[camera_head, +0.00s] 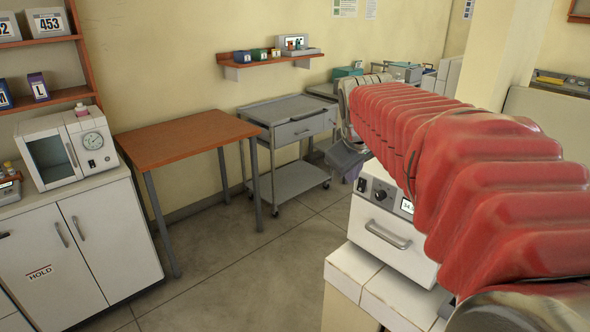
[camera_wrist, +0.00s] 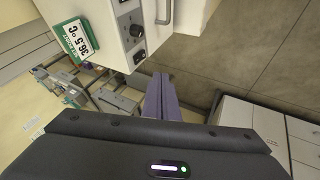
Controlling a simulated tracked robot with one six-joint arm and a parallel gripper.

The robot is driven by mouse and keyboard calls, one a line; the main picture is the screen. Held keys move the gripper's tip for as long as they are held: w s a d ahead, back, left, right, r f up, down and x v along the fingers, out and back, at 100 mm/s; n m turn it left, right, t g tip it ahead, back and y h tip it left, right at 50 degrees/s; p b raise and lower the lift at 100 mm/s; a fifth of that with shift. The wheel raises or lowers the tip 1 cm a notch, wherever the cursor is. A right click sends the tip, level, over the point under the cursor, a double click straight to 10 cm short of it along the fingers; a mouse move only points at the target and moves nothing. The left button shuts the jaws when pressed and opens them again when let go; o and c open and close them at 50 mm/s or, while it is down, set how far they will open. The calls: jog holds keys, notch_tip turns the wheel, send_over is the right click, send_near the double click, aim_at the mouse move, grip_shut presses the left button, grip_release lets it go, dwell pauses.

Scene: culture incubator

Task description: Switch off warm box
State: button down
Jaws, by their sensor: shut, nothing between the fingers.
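A white box (camera_head: 395,226) stands low on the right, partly hidden behind my red-sleeved arm. It is likely the warm box. Its front has a dark switch (camera_head: 361,184), a round knob (camera_head: 380,195), a small lit display (camera_head: 407,206) and a handle. In the wrist view the box (camera_wrist: 108,22) fills the upper middle, with its black knob (camera_wrist: 137,31) and a dark fitting near the lower corner. A green-framed 36.5 °C plate (camera_wrist: 74,40) is beside the panel. My gripper (camera_wrist: 160,92) is shut and empty, apart from the box, just below its panel corner.
A wooden table (camera_head: 185,138) and a grey wheeled cart (camera_head: 290,125) stand along the back wall. A white cabinet (camera_head: 85,240) on the left carries another white appliance (camera_head: 65,150) with a glass door and a dial. The floor (camera_head: 245,265) between is clear.

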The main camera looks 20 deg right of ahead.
send_near(358, 187)
notch_tip(358, 187, down, 5)
jog(key=a, duration=0.3)
jog(key=shift+w+d+f, duration=0.1)
jog(key=shift+w+d, duration=0.3)
jog(key=shift+d, duration=0.3)
jog(key=shift+w+d, duration=0.4)
jog(key=shift+d, duration=0.25)
jog(key=shift+w+d+f, duration=0.1)
jog(key=shift+w+d, duration=0.3)
jog(key=shift+d, duration=0.3)
jog(key=shift+d+f, duration=0.1)
jog(key=shift+d, duration=0.05)
jog(key=shift+w, duration=0.1)
jog(key=shift+r, duration=0.85)
